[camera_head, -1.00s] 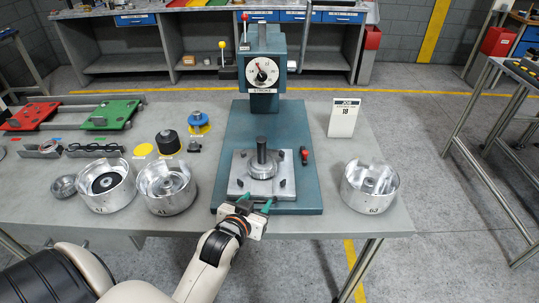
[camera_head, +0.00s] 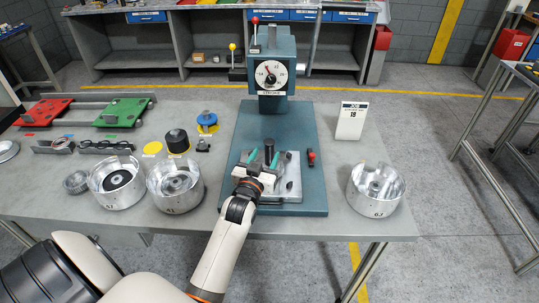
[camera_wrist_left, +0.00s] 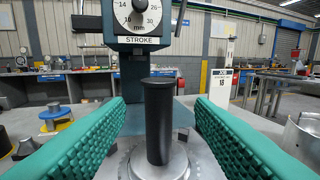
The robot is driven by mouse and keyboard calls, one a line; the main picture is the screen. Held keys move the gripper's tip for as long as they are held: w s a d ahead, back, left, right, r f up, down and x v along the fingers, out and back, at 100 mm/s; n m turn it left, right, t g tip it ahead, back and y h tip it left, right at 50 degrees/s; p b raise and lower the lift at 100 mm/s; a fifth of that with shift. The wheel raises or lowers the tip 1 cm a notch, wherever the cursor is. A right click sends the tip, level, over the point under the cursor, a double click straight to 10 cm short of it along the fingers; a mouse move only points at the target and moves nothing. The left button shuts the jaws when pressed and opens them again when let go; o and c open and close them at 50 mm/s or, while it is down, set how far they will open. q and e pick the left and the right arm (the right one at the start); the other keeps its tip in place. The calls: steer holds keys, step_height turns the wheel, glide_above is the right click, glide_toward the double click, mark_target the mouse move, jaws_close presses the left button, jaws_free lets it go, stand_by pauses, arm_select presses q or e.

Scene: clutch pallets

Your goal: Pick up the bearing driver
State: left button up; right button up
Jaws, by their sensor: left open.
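The bearing driver (camera_head: 269,149) looks like a dark upright cylinder with a flared top. It stands in the round hub of the metal fixture plate (camera_head: 290,170) on the press base. In the left wrist view the driver (camera_wrist_left: 158,125) stands centred between the two green ribbed finger pads. My left gripper (camera_head: 263,160) is open, its fingers either side of the driver, with clear gaps on both sides. Its lower end is hidden in the hub. My right gripper is not in view.
The teal press head (camera_head: 272,75) with its stroke dial rises behind the driver. Metal housings stand left (camera_head: 175,186) and right (camera_head: 375,190) of the press. A white job card (camera_head: 351,121) stands at right.

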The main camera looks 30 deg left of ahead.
mark_target(268, 149)
arm_select(q)
steer(key=shift+w+a+r, duration=0.15)
steer(key=shift+w, duration=0.25)
steer(key=p+x, duration=0.1)
steer(key=x, duration=0.2)
steer(key=shift+w+a+p, duration=0.15)
steer(key=shift+w+p, duration=0.05)
steer(key=shift+p, duration=0.15)
steer(key=shift+w+a+f, duration=0.1)
steer(key=shift+w+f, duration=0.15)
steer(key=shift+w, duration=0.15)
steer(key=shift+s, duration=0.1)
steer(key=c, duration=0.3)
jaws_close()
steer(key=shift+r, duration=0.25)
